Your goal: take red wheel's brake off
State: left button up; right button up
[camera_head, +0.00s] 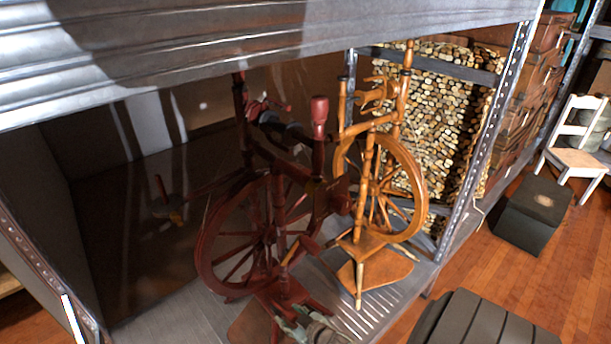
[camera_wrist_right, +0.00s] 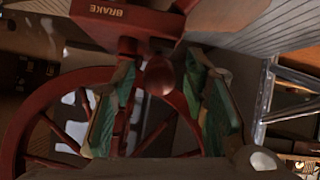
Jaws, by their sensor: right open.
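The red spinning wheel (camera_head: 206,252) stands on the metal shelf, with its dark red rim and spokes facing me. In the right wrist view its rim (camera_wrist_right: 22,125) curves behind the fingers. A red block marked BRAKE (camera_wrist_right: 125,22) is at the top of that view, with a round red knob (camera_wrist_right: 160,76) below it. My right gripper (camera_wrist_right: 161,85) is open, its green-padded fingers on either side of the knob. I cannot tell whether they touch it. My left gripper is not in view.
An orange wooden spinning wheel (camera_head: 420,180) stands close on the right. A metal upright (camera_head: 478,150) and the overhanging shelf edge (camera_head: 280,40) frame the space. Stacked logs (camera_head: 455,100) lie behind. A dark slatted chest (camera_head: 475,322) stands at the lower right.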

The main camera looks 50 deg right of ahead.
jog(key=s+a, duration=0.1)
jog(key=s, duration=1)
jog(key=shift+s+a, duration=0.3)
jog(key=shift+s, duration=0.05)
